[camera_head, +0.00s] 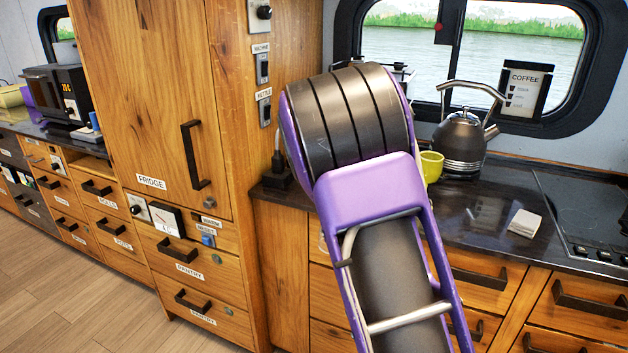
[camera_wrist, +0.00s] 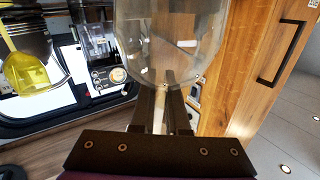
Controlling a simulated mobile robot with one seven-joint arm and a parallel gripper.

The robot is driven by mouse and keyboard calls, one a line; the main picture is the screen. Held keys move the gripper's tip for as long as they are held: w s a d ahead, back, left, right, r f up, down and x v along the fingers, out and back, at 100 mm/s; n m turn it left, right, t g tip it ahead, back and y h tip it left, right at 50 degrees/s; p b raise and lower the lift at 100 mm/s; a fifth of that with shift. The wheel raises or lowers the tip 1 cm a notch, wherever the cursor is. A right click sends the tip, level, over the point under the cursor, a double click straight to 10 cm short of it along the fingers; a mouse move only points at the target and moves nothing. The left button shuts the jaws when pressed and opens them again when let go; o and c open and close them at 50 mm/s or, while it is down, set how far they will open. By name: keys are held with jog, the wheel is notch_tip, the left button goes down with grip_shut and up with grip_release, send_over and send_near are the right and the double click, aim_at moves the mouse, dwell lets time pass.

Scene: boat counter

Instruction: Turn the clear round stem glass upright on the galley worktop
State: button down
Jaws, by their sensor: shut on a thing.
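The clear round stem glass (camera_wrist: 165,32) fills the upper middle of the wrist view, its wide rounded bowl just beyond my fingers. My gripper (camera_wrist: 166,90) is shut on the glass at the narrow end of the bowl. The stem and foot are hard to make out between the fingers, and I cannot tell how far the glass tilts. In the head view my purple and dark arm hides the gripper and the glass. The dark galley worktop (camera_head: 480,228) shows to the right of my arm.
A metal kettle (camera_head: 462,140) and a yellow cup (camera_head: 431,166) stand at the back of the worktop. The wooden fridge cabinet (camera_head: 155,100) rises at left. Some worktop between them is clear.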

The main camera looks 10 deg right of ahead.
jog(key=shift+d+f+m+b, duration=0.3)
jog(key=shift+f+m+b, duration=0.55)
jog(key=shift+m, duration=0.35)
jog(key=shift+w+r+m+b, duration=0.1)
jog(key=shift+r+m+b, duration=0.1)
jog(key=shift+m+b, duration=0.85)
jog(key=shift+a+r+m+b, duration=0.25)
jog(key=shift+r+m+b, duration=0.2)
jog(key=shift+m, duration=0.45)
jog(key=shift+a+r+m+b, duration=0.25)
jog(key=shift+r+m, duration=0.25)
jog(key=shift+m, duration=0.35)
jog(key=m, duration=0.5)
jog(key=m+p, duration=0.1)
jog(key=m, duration=0.2)
jog(key=shift+d+r+p, duration=0.1)
jog(key=shift+r+p, duration=0.2)
jog(key=shift+p, duration=0.05)
jog(key=m+p, duration=0.3)
jog(key=m, duration=0.1)
jog(key=shift+m, duration=0.3)
jog(key=m+p, duration=0.3)
jog(key=m, duration=0.1)
jog(key=shift+m, duration=0.4)
jog(key=shift+f+m, duration=0.4)
jog(key=shift+m, duration=0.4)
jog(key=m, duration=0.3)
jog(key=shift+r, duration=0.1)
jog(key=m, duration=0.4)
jog(key=shift+m, duration=0.3)
